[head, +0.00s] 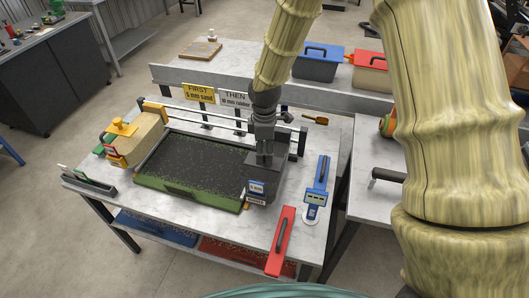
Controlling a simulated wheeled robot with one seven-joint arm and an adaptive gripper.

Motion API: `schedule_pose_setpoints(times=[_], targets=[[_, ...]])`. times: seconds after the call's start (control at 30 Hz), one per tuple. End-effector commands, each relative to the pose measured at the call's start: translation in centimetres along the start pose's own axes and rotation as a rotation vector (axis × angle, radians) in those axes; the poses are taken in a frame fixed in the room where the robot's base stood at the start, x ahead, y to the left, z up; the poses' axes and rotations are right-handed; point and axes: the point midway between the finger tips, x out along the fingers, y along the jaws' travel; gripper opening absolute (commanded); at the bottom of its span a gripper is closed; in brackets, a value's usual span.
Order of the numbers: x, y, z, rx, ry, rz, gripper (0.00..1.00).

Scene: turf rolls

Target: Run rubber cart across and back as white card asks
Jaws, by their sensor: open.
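The white card (236,97) stands behind the bed and reads "THEN 10 mm rubber". The yellow card (198,92) beside it reads "FIRST 6 mm sand". The dark grey rubber cart (265,192) is at the right end of the green turf tray (187,193), with a blue label and a lower label on its front. My gripper (264,158) is open and points down at the top of this cart. Whether its fingers touch the cart's handle I cannot tell. The tray's surface is mostly covered in dark granules, with green at its edges.
The sand-coloured cart (136,142) stands at the tray's left end. A blue gauge (317,190) and a red tool (281,240) lie at the right. A slotted black holder (88,181) is at the left. Blue (318,63) and red-lidded (369,74) bins stand behind.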

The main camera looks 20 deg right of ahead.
Motion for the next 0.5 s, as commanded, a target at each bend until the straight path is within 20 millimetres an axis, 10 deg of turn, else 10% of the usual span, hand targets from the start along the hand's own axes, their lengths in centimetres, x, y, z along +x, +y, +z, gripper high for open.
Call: schedule_pose_setpoints(times=[0.5], targets=[[-8.4,0.1,0.1,0.001,0.002,0.002,0.51]])
